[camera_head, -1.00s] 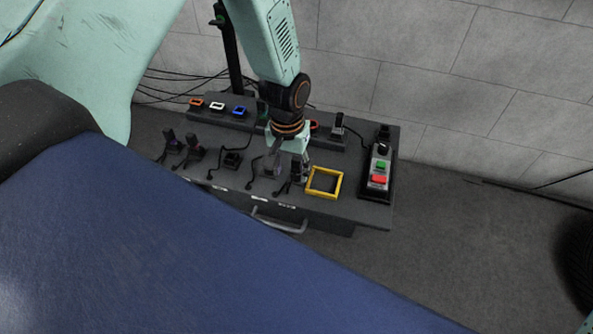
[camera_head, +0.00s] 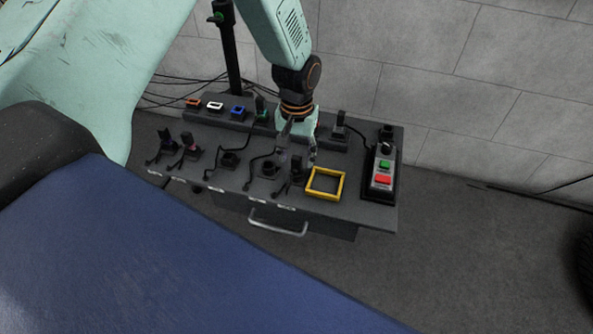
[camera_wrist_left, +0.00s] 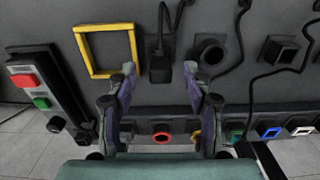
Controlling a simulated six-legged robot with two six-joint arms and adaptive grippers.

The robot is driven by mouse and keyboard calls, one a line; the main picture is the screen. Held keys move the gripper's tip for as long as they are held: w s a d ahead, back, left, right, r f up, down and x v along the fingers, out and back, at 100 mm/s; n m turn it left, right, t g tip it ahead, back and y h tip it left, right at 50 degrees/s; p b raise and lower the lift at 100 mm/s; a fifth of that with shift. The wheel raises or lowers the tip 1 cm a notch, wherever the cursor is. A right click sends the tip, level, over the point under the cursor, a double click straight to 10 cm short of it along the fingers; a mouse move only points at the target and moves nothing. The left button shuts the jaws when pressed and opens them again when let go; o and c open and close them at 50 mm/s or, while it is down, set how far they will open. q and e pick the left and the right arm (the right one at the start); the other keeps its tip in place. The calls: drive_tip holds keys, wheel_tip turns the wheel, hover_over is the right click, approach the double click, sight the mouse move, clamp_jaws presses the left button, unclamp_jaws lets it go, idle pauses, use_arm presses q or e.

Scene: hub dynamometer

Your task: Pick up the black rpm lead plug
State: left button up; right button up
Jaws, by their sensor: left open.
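A black plug (camera_head: 297,174) with a dark lead stands on the bench just left of the yellow frame (camera_head: 325,184). In the wrist view the black plug (camera_wrist_left: 161,66) shows between and slightly beyond my fingertips, its lead running up the picture. No label on it is readable. My left gripper (camera_head: 298,156) is open above the plug, one finger on each side. In the wrist view both fingers of the gripper (camera_wrist_left: 159,72) stand apart with nothing held; whether they touch the plug is unclear. My right gripper is out of view.
Other plugs (camera_head: 188,146) stand at the bench's left. Coloured sockets (camera_head: 237,113) line the back. A button box (camera_head: 382,172) is at the right, a drawer handle (camera_head: 278,226) in front.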

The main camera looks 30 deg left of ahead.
use_arm(q)
drive_tip(key=shift+f, duration=0.75)
drive_tip(key=shift+r, duration=0.1)
drive_tip(key=shift+c, duration=0.2)
drive_tip(key=shift+r, duration=0.1)
drive_tip(key=shift+c, duration=0.7)
clamp_jaws()
